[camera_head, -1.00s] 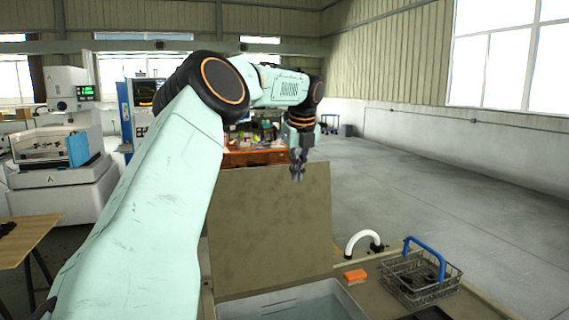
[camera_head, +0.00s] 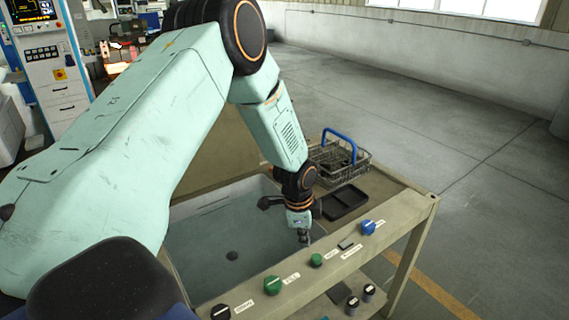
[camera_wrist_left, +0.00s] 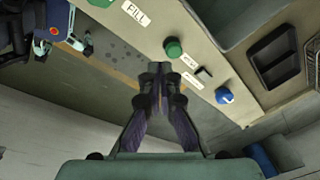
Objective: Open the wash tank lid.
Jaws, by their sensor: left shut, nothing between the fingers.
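The wash tank lid (camera_head: 218,150) is a brownish panel standing raised at the back of the tank, partly hidden behind my left arm. The wash tank (camera_head: 215,225) is open, with its grey basin and a dark round spot inside showing. My left gripper (camera_head: 304,238) points down near the tank's front right corner, close to the control strip and away from the lid. In the left wrist view the gripper (camera_wrist_left: 157,73) has its fingers together with nothing between them. The lid does not show in that view. My right gripper is not in view.
The front strip carries a black knob (camera_head: 220,312), green knobs (camera_head: 272,285), (camera_head: 316,260) and a blue knob (camera_head: 368,227). A black tray (camera_head: 345,203) and a wire basket with a blue handle (camera_head: 340,150) stand right of the tank. The floor beyond is clear.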

